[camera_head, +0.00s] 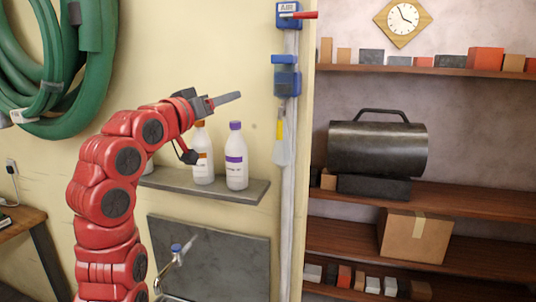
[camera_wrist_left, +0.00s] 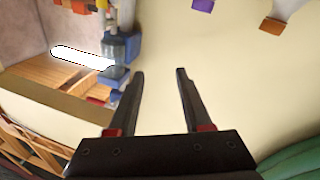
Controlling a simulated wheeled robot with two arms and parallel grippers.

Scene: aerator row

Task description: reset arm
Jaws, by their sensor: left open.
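My left arm rises at the left of the head view, and its gripper (camera_head: 222,100) is held in the air in front of the cream wall, above the bottle shelf. In the left wrist view the two dark fingers (camera_wrist_left: 155,100) of this gripper stand apart with nothing between them. Its tips point toward the blue fitting (camera_head: 286,77) on the vertical pipe, with a gap between. That pipe fitting also shows in the left wrist view (camera_wrist_left: 118,48). My right gripper is not in either view.
A tap (camera_head: 175,255) is lower down. A green hose (camera_head: 95,70) hangs at left. Wooden shelves (camera_head: 470,203) at right hold a metal cylinder (camera_head: 375,148) and a cardboard box (camera_head: 415,235).

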